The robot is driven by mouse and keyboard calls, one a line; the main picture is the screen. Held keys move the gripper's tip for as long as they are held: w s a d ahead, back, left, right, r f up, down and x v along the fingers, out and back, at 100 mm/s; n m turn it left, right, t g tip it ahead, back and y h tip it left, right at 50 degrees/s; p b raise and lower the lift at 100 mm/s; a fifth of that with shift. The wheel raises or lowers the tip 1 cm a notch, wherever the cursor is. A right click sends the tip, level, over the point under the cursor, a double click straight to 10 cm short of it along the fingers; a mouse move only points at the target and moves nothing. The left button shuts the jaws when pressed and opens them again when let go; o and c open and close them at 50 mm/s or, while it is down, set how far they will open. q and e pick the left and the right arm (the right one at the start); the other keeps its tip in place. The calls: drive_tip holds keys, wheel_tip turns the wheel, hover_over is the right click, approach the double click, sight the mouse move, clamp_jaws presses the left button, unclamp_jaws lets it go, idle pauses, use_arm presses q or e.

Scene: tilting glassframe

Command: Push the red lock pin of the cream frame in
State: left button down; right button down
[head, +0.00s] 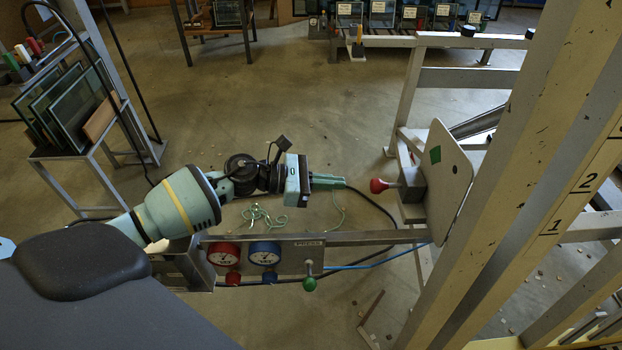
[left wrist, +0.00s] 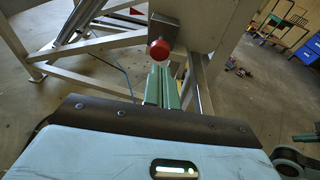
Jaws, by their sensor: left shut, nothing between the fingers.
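The red lock pin (head: 377,186) has a round knob that sticks out to the left from a grey metal block (head: 411,170). It shows in the left wrist view as a red knob (left wrist: 159,50). The cream frame (head: 532,190) rises as large beams on the right of the head view. My left gripper (head: 343,182) is shut and empty, its green fingers pointing at the knob with a small gap in the head view. In the left wrist view the fingers (left wrist: 162,86) appear just below the knob; contact cannot be told there.
A pale plate with a green square (head: 450,178) stands right of the pin. Below my left arm is a panel with a red gauge (head: 224,254), a blue gauge (head: 265,253) and a green-knobbed lever (head: 309,283). A rack of glass panes (head: 75,105) stands at left.

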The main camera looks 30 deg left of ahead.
sight(372, 184)
use_arm(q)
drive_tip(key=shift+x, duration=2.8)
drive_tip(key=shift+r+b+x, duration=0.15)
drive_tip(key=shift+b+x, duration=0.05)
drive_tip(key=shift+x, duration=0.55)
drive_tip(key=shift+r+b+x, duration=0.15)
drive_tip(key=shift+x, duration=0.6)
drive_tip(key=shift+r, duration=0.1)
drive_tip(key=shift+d, duration=0.1)
